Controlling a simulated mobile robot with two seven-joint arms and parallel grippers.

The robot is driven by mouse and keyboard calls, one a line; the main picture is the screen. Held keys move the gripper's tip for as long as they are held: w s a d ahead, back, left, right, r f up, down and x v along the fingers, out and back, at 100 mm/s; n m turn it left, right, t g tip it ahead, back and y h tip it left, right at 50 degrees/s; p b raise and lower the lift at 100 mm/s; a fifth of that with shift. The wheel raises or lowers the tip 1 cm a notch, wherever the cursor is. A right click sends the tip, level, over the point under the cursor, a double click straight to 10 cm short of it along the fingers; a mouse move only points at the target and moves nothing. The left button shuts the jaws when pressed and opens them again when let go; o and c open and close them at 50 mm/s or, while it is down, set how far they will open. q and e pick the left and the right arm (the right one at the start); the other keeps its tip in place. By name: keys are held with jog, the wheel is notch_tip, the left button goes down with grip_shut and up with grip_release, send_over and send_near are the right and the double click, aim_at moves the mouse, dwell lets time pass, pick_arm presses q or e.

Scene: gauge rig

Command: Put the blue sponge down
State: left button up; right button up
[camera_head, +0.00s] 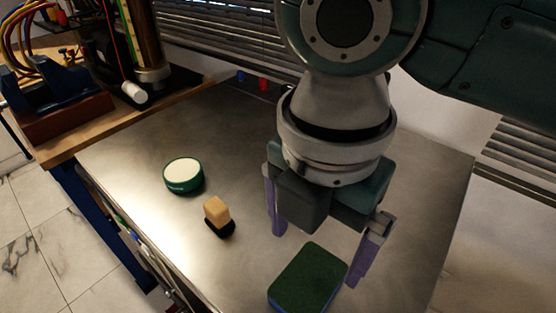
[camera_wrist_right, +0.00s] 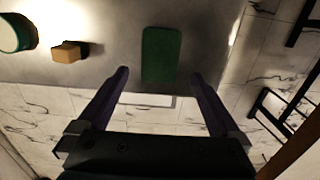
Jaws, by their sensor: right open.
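The blue sponge (camera_head: 308,277) shows a dark green top and a thin blue lower edge. It appears to lie flat on the metal tabletop, near its front edge. My right gripper (camera_head: 317,254) is open, with its purple fingers spread and nothing held between them. In the head view it is just above and behind the sponge. In the right wrist view the sponge (camera_wrist_right: 161,55) shows as a green block just beyond the fingertips (camera_wrist_right: 160,76), lined up with the gap between them. My left gripper is not in view.
A green round tin with a pale top (camera_head: 183,176) and a tan block with a black base (camera_head: 217,214) stand left of the sponge on the metal table (camera_head: 140,143). A wooden bench with wires and equipment (camera_head: 110,119) is at the back left. The table's middle is clear.

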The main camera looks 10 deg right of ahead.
jog(key=s+a+r+m+t+y, duration=0.15)
jog(key=s+a+m+y, duration=0.35)
jog(key=m, duration=0.6)
jog(key=s+d+f+m+t+h, duration=0.1)
jog(key=s+d+f+m+h, duration=0.1)
jog(key=s+d+m+h, duration=0.2)
jog(key=s+d+m, duration=0.3)
jog(key=d+m, duration=0.5)
jog(key=d, duration=0.2)
jog(key=shift+d+m+t, duration=0.3)
jog(key=shift+m+t, duration=0.05)
jog(key=shift+m, duration=0.05)
